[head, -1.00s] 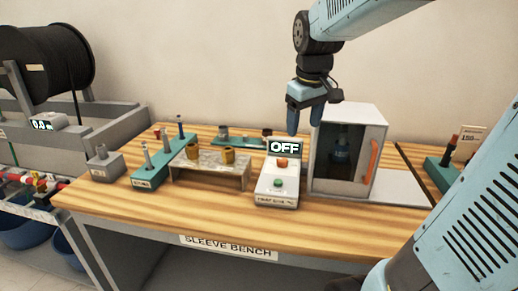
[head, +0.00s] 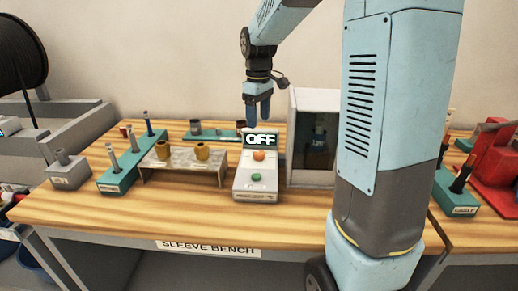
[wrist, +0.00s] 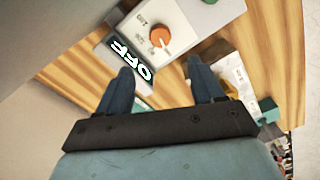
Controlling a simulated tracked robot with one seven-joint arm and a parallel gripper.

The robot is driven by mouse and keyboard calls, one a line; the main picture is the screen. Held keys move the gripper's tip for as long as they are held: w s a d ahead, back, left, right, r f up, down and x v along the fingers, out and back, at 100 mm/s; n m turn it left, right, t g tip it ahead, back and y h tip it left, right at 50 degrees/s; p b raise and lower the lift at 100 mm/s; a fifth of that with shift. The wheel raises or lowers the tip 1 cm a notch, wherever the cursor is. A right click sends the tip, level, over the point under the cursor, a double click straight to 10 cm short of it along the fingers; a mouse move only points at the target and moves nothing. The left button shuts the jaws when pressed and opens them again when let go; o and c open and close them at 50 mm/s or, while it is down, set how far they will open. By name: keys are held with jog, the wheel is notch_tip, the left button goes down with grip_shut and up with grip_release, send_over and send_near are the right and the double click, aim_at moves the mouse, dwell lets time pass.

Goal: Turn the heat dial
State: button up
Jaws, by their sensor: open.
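The heat dial (head: 259,155) is an orange knob on a white control box on the sleeve bench; it also shows in the wrist view (wrist: 160,37). The display (head: 261,140) at the back of the box reads OFF. A green button (head: 256,177) sits in front of the dial. My gripper (head: 258,120) points down above and behind the display, apart from the dial. In the wrist view my gripper (wrist: 161,80) has its two blue fingers spread with nothing between them, and the dial lies beyond the fingertips.
A white cabinet (head: 312,100) stands just right of the box, partly hidden by my arm. A grey stand with brass sleeves (head: 202,151) and a teal tool block (head: 118,178) stand to the left. The bench front (head: 200,215) is clear.

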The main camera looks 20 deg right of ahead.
aim_at(258, 152)
notch_tip(258, 152, down, 12)
jog(key=shift+r, duration=0.1)
dwell(0.4)
jog(key=shift+c, duration=0.3)
